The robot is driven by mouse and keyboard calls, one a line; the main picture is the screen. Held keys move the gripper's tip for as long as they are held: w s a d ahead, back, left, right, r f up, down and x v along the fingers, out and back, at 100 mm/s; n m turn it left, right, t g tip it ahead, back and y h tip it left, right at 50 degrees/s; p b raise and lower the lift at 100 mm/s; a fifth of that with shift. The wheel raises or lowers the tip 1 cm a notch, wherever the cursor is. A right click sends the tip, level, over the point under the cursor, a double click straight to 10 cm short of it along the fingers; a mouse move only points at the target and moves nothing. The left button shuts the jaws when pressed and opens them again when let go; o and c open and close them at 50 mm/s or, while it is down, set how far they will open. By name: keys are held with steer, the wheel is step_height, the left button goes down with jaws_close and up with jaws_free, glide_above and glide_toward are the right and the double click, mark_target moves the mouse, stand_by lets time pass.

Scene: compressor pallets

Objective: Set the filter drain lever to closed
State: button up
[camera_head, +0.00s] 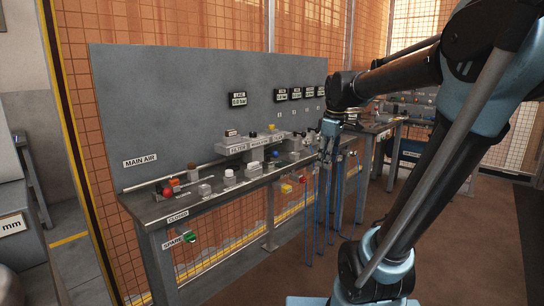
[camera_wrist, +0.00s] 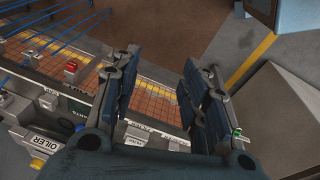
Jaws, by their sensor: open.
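The filter block (camera_head: 238,149), marked FILTER, is on the raised row of units along the bench. I cannot make out its drain lever or the lever's position in either view. My gripper (camera_head: 328,150) is over the bench's right part in the head view, to the right of the filter and apart from it. In the wrist view, my gripper (camera_wrist: 160,68) has its two fingers wide apart with nothing between them. The oiler block (camera_wrist: 40,141), marked OILER, is at the lower left there. My fingers and palm hide part of the bench in the wrist view.
The bench (camera_head: 150,209) stands before a grey back panel (camera_head: 180,90) with gauges. A red knob (camera_head: 167,192) is at its left end, and a CLOSED label (camera_head: 178,216) is on its front edge. Blue lines hang below my gripper. The floor (camera_head: 290,270) in front is clear.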

steer(key=w+a+r+n, duration=0.2)
steer(key=w+a+n, duration=0.4)
steer(key=w, duration=0.4)
steer(key=w+a+r+n+y, duration=0.1)
steer(key=w+a+r+n, duration=0.2)
steer(key=w+a+n, duration=0.35)
steer(key=w+a+r+n, duration=0.2)
steer(key=w+a+n, duration=0.2)
steer(key=w+a, duration=0.55)
steer(key=shift+m+g, duration=0.25)
steer(key=shift+g, duration=0.05)
steer(key=w+f, duration=0.1)
steer(key=f, duration=0.4)
steer(key=w+f, duration=0.2)
steer(key=f, duration=0.3)
steer(key=w+f, duration=0.1)
steer(key=f, duration=0.5)
steer(key=shift+w, duration=0.25)
jaws_close()
